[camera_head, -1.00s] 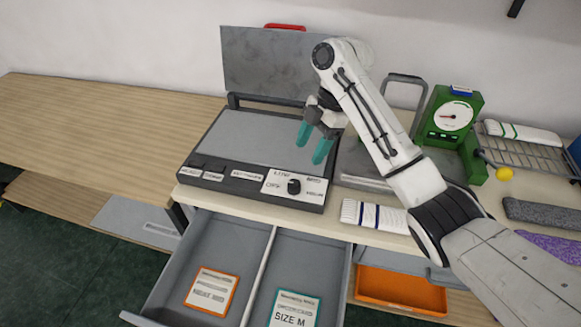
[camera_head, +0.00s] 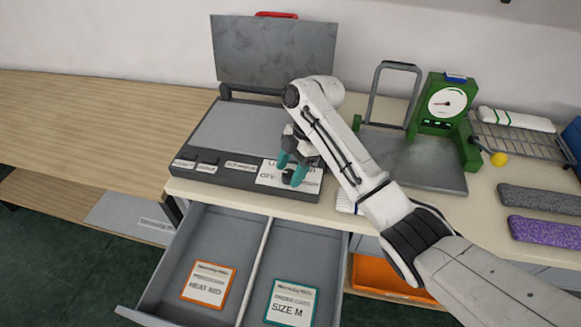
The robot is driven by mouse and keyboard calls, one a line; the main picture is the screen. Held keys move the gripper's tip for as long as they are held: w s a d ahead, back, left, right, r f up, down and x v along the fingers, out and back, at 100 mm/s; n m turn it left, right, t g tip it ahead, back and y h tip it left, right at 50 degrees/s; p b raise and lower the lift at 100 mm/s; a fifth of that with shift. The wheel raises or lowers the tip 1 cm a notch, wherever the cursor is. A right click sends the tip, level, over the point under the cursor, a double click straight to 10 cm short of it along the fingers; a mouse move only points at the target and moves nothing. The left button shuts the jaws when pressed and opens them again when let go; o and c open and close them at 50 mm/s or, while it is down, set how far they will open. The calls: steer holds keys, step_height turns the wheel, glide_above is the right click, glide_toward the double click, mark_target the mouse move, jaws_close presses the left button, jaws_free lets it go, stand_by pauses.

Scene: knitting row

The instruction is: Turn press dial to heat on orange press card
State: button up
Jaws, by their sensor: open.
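The steam press (camera_head: 235,130) stands on the bench with its grey lid up. Its black dial (camera_head: 288,177) sits on the white label plate (camera_head: 268,173) at the front right corner; the dial and part of the lettering are partly hidden by my gripper. My gripper (camera_head: 292,172) is open, teal fingers pointing down, with the fingertips around or just above the dial; I cannot tell if they touch it. The orange-edged card (camera_head: 208,284) lies in the left compartment of the open drawer (camera_head: 180,262) and reads "HEAT MID".
A teal-edged card (camera_head: 291,302) reading "SIZE M" lies in the drawer's right compartment. A green dial gauge (camera_head: 447,103), a wire rack (camera_head: 520,138) and grey and purple knitted strips (camera_head: 545,230) are at the right. An orange bin (camera_head: 385,275) is below. The left bench top (camera_head: 80,130) is clear.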

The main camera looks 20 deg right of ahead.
steer(key=c, duration=1)
